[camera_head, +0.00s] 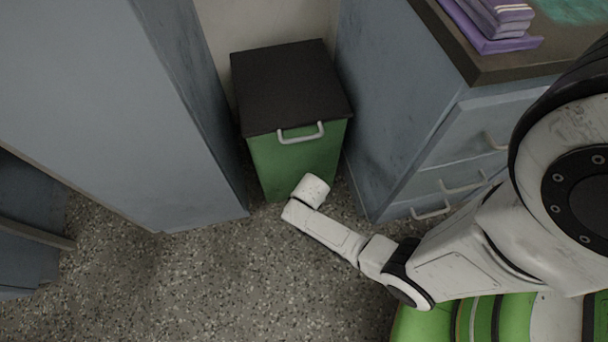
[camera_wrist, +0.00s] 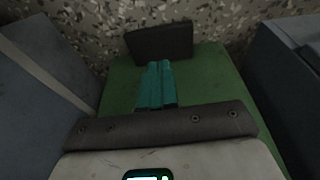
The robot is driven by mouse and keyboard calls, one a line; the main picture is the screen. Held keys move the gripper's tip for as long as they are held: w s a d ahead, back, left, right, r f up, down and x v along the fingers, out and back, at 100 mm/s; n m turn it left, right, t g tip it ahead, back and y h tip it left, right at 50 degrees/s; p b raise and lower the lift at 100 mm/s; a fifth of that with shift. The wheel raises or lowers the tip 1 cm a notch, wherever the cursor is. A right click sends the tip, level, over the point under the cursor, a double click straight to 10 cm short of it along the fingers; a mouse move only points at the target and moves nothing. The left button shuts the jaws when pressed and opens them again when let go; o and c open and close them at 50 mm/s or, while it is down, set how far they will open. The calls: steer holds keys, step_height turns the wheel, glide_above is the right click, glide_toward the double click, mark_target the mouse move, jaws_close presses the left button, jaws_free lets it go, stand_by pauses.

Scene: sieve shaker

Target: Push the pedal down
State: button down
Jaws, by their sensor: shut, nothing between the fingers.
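A green bin (camera_head: 295,160) with a black lid (camera_head: 290,85) and a pale handle stands on the floor between two grey cabinets. Its lid is closed. In the wrist view the green front face (camera_wrist: 215,85) fills the middle, and the dark pedal (camera_wrist: 160,42) sticks out at the bin's foot, near the top of the picture. My gripper (camera_wrist: 160,64) shows there as two teal fingers pressed together, empty, pointing at the pedal. The fingertips appear just short of the pedal's edge; I cannot tell whether they touch. In the head view my wrist hides the pedal and fingers.
A tall grey cabinet (camera_head: 120,100) stands left of the bin. A grey drawer unit (camera_head: 390,110) with pale handles stands close on the right, with purple folded items (camera_head: 490,20) on its top. The speckled floor (camera_head: 200,280) in front is clear on the left.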

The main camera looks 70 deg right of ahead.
steer(key=shift+b+x, duration=3.35)
steer(key=shift+x, duration=0.1)
step_height(320, 180, down, 4)
steer(key=b, duration=0.3)
steer(key=shift+f+b, duration=0.1)
steer(key=shift+b, duration=0.3)
steer(key=shift+s+a+r+p, duration=0.3)
steer(key=shift+r+p, duration=0.1)
steer(key=shift+p, duration=0.2)
steer(key=shift+s+a+r+p, duration=0.4)
steer(key=shift+s+a+p, duration=0.25)
steer(key=shift+a, duration=0.15)
steer(key=shift+a+f, duration=0.1)
